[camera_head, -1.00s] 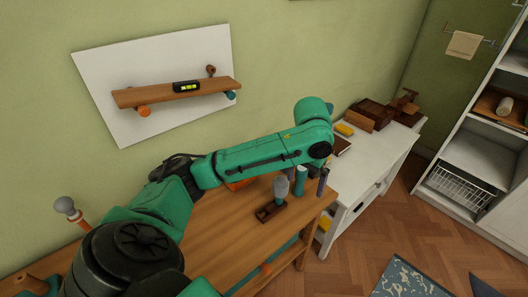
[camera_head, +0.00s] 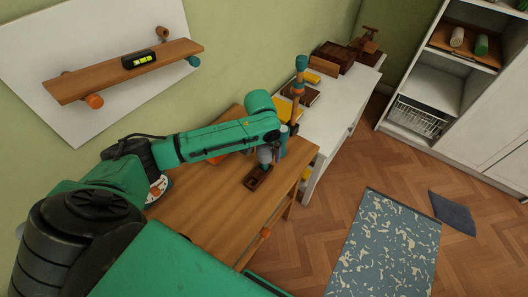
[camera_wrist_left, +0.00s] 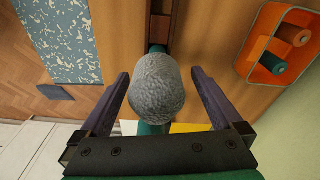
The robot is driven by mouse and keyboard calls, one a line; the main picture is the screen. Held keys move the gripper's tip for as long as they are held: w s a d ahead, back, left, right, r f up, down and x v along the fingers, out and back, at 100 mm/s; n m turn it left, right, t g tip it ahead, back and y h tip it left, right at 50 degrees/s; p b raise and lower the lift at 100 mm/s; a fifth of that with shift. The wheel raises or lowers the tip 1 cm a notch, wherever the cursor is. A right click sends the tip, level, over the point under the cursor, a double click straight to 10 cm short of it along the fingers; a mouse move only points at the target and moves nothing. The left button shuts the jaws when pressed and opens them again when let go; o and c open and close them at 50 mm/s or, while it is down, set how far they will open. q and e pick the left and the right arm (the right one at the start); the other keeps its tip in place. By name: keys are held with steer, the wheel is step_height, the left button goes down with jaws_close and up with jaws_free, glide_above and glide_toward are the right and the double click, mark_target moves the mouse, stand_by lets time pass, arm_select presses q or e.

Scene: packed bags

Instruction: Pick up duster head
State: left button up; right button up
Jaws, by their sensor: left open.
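The duster head is a grey, fuzzy, rounded piece (camera_head: 265,156) standing on the wooden workbench (camera_head: 210,205) in the head view. Its base is a small dark wooden holder (camera_head: 256,178). In the left wrist view the duster head (camera_wrist_left: 157,85) fills the middle, with the dark holder (camera_wrist_left: 160,28) beyond it. My left gripper (camera_head: 274,150) is open at the duster head. In the left wrist view its two fingers (camera_wrist_left: 161,75) stand on either side of the head, with a gap visible at each side. My right gripper is not in view.
An orange tray with teal and orange rollers (camera_wrist_left: 285,45) lies on the bench near the gripper. A teal and orange upright piece (camera_head: 299,78) stands behind my left arm. A wall shelf (camera_head: 125,72) hangs above.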

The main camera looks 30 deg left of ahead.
arm_select(q)
steer(key=shift+w+d+f, duration=0.15)
steer(key=shift+f, duration=1)
steer(key=c, duration=1.4)
steer(key=shift+r, duration=0.1)
